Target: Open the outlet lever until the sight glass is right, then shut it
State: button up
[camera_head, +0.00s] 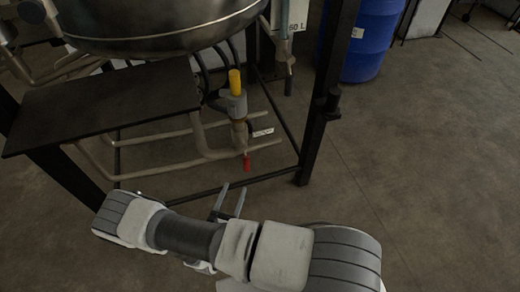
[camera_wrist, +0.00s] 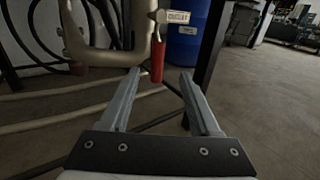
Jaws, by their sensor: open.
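The outlet lever has a red grip (camera_head: 247,162) that hangs down below a pipe fitting under the vessel. In the wrist view the red grip (camera_wrist: 158,62) hangs upright, just beyond and between my fingertips. A white outlet label (camera_wrist: 173,17) sits by its top; it also shows in the head view (camera_head: 263,132). My gripper (camera_head: 229,192) is open and empty, below and slightly left of the lever in the head view. In the wrist view my two fingers (camera_wrist: 160,75) point at the lever and appear apart from it. I cannot make out the sight glass level.
A yellow-topped grey valve (camera_head: 236,83) stands above the lever under the steel vessel (camera_head: 155,25). A dark shelf plate (camera_head: 100,105) is at left. A black frame post (camera_head: 322,110) stands at right, before a blue drum (camera_head: 372,40). The floor at right is free.

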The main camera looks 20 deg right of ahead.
aim_at(246, 158)
jog(key=b+x, duration=0.3)
jog(key=x, duration=1.4)
jog(key=shift+w, duration=0.2)
jog(key=shift+c, duration=0.2)
grip_shut()
dwell(0.5)
